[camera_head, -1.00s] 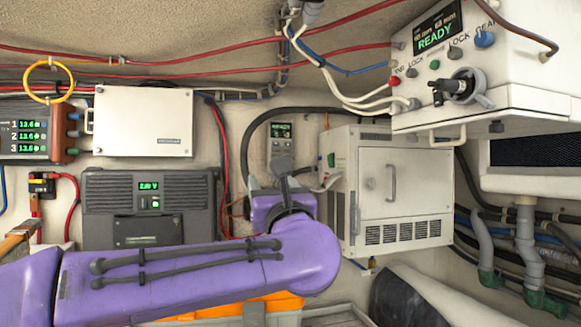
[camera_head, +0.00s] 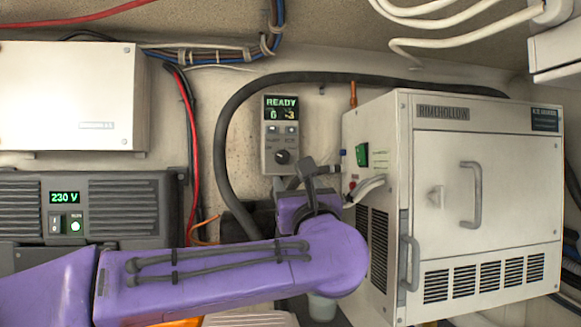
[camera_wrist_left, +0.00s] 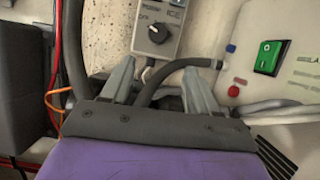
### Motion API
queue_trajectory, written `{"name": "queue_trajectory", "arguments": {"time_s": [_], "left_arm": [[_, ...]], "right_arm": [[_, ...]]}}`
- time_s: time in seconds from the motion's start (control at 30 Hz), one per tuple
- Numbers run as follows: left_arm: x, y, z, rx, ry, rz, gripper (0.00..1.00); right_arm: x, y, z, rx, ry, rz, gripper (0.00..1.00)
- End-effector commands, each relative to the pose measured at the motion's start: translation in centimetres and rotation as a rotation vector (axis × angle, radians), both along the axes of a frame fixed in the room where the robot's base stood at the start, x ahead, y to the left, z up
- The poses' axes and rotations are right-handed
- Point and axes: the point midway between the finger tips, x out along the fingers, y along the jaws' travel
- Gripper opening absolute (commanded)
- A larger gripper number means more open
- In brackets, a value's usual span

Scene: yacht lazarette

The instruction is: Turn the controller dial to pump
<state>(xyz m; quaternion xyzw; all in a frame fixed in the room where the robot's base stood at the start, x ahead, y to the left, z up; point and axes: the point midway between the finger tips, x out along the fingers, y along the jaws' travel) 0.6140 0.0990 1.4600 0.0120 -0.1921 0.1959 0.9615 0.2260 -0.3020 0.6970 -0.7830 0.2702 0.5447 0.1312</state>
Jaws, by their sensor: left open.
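The controller (camera_head: 279,134) is a small grey wall panel with a green display reading READY above two buttons. In the left wrist view the dial (camera_wrist_left: 158,33) is above and beyond the fingertips, with a gap between. My left gripper (camera_wrist_left: 160,66) is open and empty, its two grey fingers spread just below the panel. In the head view the purple left arm reaches in from the left and mostly hides the fingers. My right gripper is out of view.
A white cabinet (camera_head: 440,150) with handles and a green switch (camera_head: 362,155) stands right of the controller. A black hose (camera_head: 222,150) arches around the controller. A dark unit showing 230 V (camera_head: 120,205) and a white box (camera_head: 85,98) are at left.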

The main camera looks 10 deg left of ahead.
Motion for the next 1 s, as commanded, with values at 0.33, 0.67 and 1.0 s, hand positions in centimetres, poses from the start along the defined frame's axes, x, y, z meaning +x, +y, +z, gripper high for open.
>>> {"name": "queue_trajectory", "arguments": {"time_s": [0.33,0.67,1.0], "left_arm": [[6.3,2.9,3.2,-0.001,0.004,0.006,0.60],[8.9,4.1,3.8,-0.001,0.001,0.004,0.60],[8.9,4.2,3.7,-0.001,0.002,0.005,0.08]], "right_arm": [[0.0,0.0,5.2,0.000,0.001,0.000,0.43],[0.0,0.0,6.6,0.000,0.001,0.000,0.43],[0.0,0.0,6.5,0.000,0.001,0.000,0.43]]}}
